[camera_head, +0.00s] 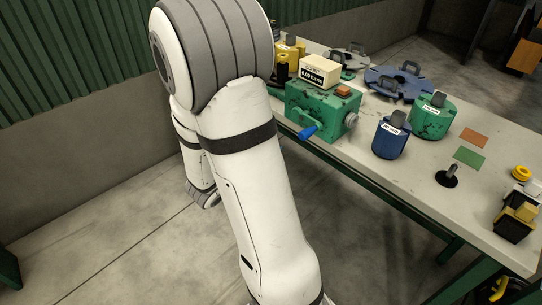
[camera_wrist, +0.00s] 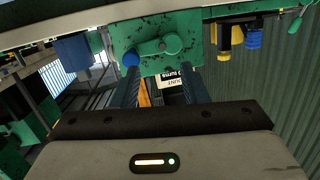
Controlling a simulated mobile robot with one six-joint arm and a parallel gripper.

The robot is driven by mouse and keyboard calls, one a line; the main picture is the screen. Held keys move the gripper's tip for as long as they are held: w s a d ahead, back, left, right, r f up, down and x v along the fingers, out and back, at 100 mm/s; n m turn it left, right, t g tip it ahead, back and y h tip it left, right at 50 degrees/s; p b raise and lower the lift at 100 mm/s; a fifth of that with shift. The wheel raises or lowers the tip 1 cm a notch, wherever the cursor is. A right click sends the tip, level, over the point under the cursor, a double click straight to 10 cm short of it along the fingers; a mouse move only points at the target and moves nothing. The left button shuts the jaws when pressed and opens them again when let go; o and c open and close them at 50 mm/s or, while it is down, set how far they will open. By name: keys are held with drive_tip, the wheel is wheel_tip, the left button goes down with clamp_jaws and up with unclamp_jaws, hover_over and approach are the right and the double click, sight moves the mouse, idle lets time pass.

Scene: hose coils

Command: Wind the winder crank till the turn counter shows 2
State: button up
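The green winder box (camera_head: 320,106) stands on the near left part of the bench. On top of it is a cream counter (camera_head: 319,71) that appears to read 0.00 turns. The crank's blue handle (camera_head: 308,132) sticks out from the near face, toward the lower left. In the wrist view the winder box (camera_wrist: 118,34) appears upside down, with the blue handle (camera_wrist: 131,57) and part of the counter (camera_wrist: 172,88). My gripper (camera_wrist: 160,71) is open and empty, its two dark fingers apart and pointing toward the winder. In the head view the gripper is out of sight.
A blue canister (camera_head: 390,139) and a green canister (camera_head: 432,120) stand right of the winder. Behind are a blue reel (camera_head: 385,78) and a grey reel. A short post (camera_head: 449,176), coloured patches and yellow-black items are farther right. The floor before the bench is clear.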

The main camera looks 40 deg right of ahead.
sight(301, 137)
drive_tip(key=shift+s+d+m+g+h, duration=0.15)
drive_tip(key=shift+s+d+g+h, duration=0.25)
drive_tip(key=shift+d, duration=1.2)
drive_tip(key=shift+s+d+m+g+h, duration=0.1)
drive_tip(key=shift+s+d+g+h, duration=0.25)
drive_tip(key=shift+d, duration=1.3)
drive_tip(key=shift+s+d+m+g+h, duration=0.2)
drive_tip(key=shift+s+d+g, duration=0.3)
drive_tip(key=shift+d, duration=1.1)
drive_tip(key=shift+c, duration=0.2)
clamp_jaws()
